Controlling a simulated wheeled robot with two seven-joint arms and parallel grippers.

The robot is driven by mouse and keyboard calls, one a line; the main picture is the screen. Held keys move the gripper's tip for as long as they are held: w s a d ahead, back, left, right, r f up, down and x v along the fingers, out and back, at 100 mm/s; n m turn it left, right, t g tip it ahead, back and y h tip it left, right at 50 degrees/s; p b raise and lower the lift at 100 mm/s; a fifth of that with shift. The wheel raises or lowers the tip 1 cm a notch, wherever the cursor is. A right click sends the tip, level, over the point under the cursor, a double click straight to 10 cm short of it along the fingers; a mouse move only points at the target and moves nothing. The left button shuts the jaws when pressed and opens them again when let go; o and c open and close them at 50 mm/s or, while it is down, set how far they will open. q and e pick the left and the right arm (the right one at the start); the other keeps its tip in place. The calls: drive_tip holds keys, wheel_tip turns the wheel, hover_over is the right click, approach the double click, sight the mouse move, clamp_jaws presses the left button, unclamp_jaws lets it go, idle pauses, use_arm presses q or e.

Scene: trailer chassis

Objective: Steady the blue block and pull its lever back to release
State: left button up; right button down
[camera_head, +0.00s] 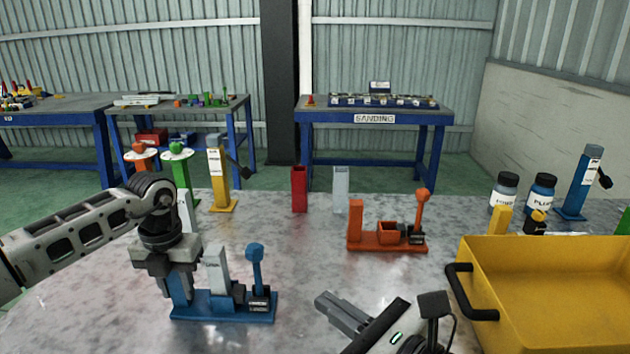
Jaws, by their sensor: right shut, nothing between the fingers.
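The blue block (240,310) is a flat blue base on the marbled table, with a blue post at its left end, a grey piece in the middle and an upright lever (255,268) with a blue head at the right. My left gripper (179,292) points down over the post at the left end, with its fingers around it; I cannot tell whether they press on it. My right gripper (322,303) is shut and empty, low in the picture to the right of the blue block and apart from the lever.
An orange lever fixture (385,245) stands right of centre. A yellow bin (545,290) with a black handle fills the right. Red (299,190) and grey (341,190) posts, a yellow post (219,185) and bottles (541,192) stand further back. Clear tabletop lies between the two fixtures.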

use_arm(q)
drive_tip(key=o, duration=0.7)
drive_tip(key=shift+r, duration=0.1)
wheel_tip(320, 180, up, 8)
drive_tip(key=p, duration=0.5)
drive_tip(key=shift+p, duration=0.35)
drive_tip(key=o, duration=0.5)
drive_tip(key=shift+o, duration=0.2)
wheel_tip(320, 180, up, 12)
